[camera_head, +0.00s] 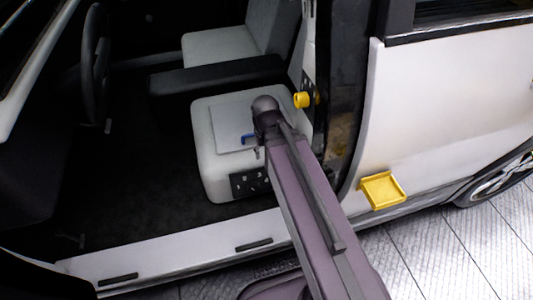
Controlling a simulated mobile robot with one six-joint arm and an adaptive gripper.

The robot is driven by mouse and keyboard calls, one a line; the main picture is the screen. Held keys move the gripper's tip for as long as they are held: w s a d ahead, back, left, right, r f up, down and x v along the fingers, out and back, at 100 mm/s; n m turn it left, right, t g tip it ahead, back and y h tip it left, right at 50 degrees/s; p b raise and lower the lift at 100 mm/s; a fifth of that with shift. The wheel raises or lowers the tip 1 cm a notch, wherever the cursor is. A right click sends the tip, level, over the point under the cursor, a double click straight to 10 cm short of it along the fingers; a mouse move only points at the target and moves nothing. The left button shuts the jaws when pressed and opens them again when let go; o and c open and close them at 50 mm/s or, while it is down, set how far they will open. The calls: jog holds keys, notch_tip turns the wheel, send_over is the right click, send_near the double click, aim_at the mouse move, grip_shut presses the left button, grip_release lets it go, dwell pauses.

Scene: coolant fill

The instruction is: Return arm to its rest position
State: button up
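My arm reaches up from the bottom of the head view, through the open door, to the light grey box-shaped seat base (215,171) inside the vehicle. Its wrist end overlaps the right part of the seat base in the picture. My gripper (251,140) shows only as a small part left of the wrist, near a small blue item (247,137) on the flat pale panel. Its fingers are too small and hidden to tell whether they are open or shut, or whether they touch the blue item.
A yellow knob (302,100) sits on the door pillar (345,100), just right of my wrist. A yellow tray (382,190) sticks out from the white body side. A steering wheel (97,60) is at left. The door sill (200,250) runs below my arm. The dark cabin floor is clear.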

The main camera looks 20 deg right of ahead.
jog(key=shift+s+d+m, duration=0.1)
jog(key=shift+s+m, duration=0.2)
jog(key=shift+s, duration=0.1)
notch_tip(320, 180, up, 20)
jog(key=p, duration=1.9)
jog(key=shift+f, duration=0.25)
